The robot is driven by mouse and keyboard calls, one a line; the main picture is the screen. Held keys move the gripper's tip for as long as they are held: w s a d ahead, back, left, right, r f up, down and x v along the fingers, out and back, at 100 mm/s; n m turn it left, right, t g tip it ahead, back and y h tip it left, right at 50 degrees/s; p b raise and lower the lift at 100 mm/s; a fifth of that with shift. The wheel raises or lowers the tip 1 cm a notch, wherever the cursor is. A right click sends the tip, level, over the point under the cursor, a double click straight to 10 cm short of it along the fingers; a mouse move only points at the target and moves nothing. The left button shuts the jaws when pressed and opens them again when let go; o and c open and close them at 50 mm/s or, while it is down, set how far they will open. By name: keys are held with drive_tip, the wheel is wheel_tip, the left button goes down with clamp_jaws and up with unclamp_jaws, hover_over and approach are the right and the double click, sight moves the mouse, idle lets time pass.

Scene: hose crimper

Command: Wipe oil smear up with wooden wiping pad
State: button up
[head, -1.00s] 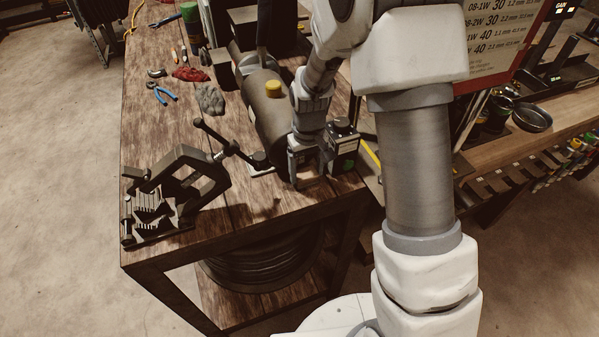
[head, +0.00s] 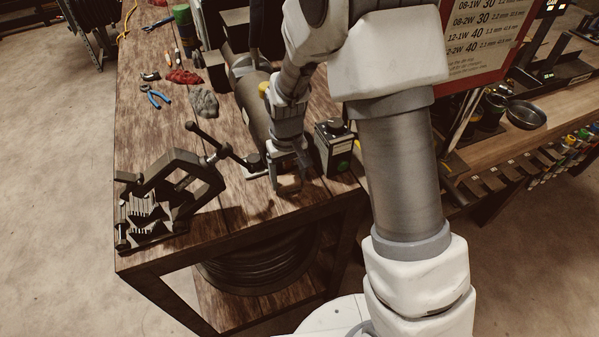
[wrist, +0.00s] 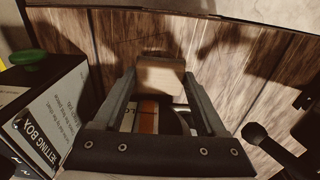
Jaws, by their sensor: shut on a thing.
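My gripper (head: 288,186) is low over the front right part of the wooden bench, just left of the setting box. In the wrist view my gripper (wrist: 160,82) is shut on a pale wooden block, the wiping pad (wrist: 160,76), held between its fingertips close to the bench top. I cannot tell whether the pad touches the wood. In the head view the pad is mostly hidden by the fingers. A dark patch (head: 266,209) lies on the bench just left of and in front of my gripper; it may be the oil smear or a shadow.
The setting box (head: 334,150) with a green button stands close on the right. A black crimper (head: 170,200) with a long lever (head: 222,146) stands to the left. A dark cylinder (head: 255,108) lies behind. Rags and pliers (head: 157,96) lie farther back. The bench's front edge is near.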

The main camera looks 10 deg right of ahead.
drive_tip(key=shift+s+a+f, duration=0.15)
drive_tip(key=shift+a+f, duration=0.05)
drive_tip(key=shift+a, duration=0.85)
drive_tip(key=shift+d, duration=0.15)
drive_tip(key=shift+w+d+r, duration=0.1)
drive_tip(key=shift+w+d, duration=0.05)
drive_tip(key=shift+d, duration=0.45)
drive_tip(key=shift+w+d, duration=0.1)
drive_tip(key=shift+d, duration=0.45)
drive_tip(key=shift+w+d, duration=0.25)
drive_tip(key=shift+d, duration=0.65)
drive_tip(key=shift+w+d, duration=0.25)
drive_tip(key=shift+d, duration=0.65)
drive_tip(key=shift+a, duration=0.15)
drive_tip(key=shift+s+a+b, duration=0.1)
drive_tip(key=shift+s+a, duration=0.15)
drive_tip(key=shift+a, duration=0.75)
drive_tip(key=shift+s+a+b, duration=0.1)
drive_tip(key=shift+s+a, duration=0.1)
drive_tip(key=shift+a, duration=0.75)
drive_tip(key=shift+s+a+b, duration=0.1)
drive_tip(key=shift+s+a, duration=0.15)
drive_tip(key=shift+a, duration=0.75)
